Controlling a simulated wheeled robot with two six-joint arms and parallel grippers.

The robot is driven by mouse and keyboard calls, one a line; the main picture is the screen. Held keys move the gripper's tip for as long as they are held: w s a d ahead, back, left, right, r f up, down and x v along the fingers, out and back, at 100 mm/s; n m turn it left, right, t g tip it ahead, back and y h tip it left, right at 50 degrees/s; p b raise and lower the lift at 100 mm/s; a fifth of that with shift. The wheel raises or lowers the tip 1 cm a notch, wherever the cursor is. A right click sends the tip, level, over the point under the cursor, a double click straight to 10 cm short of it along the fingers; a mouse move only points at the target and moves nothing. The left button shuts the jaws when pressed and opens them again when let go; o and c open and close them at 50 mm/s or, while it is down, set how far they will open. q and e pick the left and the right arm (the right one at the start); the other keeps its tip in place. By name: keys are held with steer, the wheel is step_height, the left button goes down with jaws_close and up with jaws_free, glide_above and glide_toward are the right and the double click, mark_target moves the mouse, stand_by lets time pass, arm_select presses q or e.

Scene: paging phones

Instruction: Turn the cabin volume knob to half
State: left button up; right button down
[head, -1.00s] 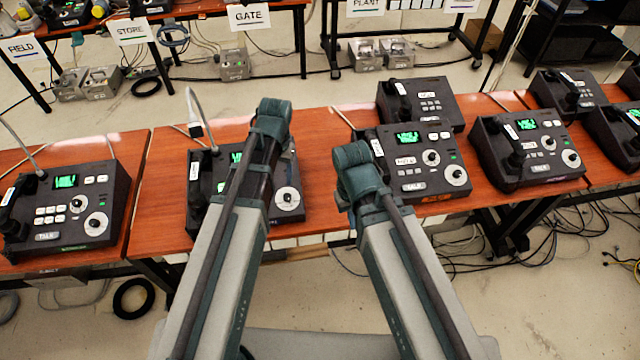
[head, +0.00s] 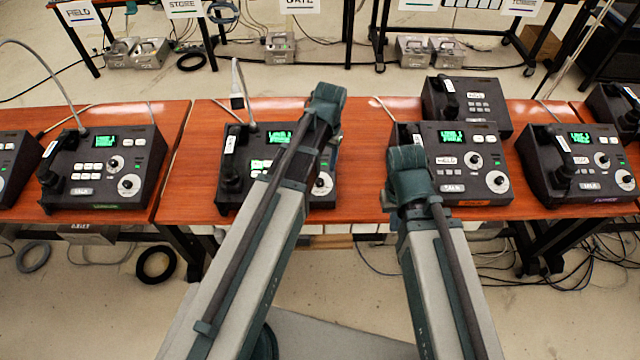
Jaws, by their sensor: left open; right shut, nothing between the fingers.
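Several dark paging phones with green screens, handsets and white-ringed knobs stand on the orange tables in the head view. The left phone (head: 152,172) and the right-hand phone (head: 540,165) show clearly. My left arm covers part of the middle phone (head: 232,170), leaving its lower right knob (head: 322,183) visible. Another phone (head: 425,135) stands right of centre, with two knobs, the lower one (head: 497,181) unobstructed. I cannot read which phone or knob is marked cabin. Both my arms reach over the front table edge; their gripper fingers are hidden behind the arm links.
A smaller phone unit (head: 490,92) without a lit screen stands behind the right-of-centre phone. A thin gooseneck microphone (head: 237,100) rises behind the middle phone. Bare orange tabletop (head: 190,180) lies between the left and middle phones. Loose cables hang below the tables.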

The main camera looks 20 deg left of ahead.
mark_target(320, 182)
arm_select(q)
steer(key=f+b, duration=0.2)
steer(key=f, duration=0.1)
steer(key=f+b, duration=0.6)
steer(key=shift+a+f, duration=0.25)
steer(key=shift+a, duration=0.1)
jaws_close()
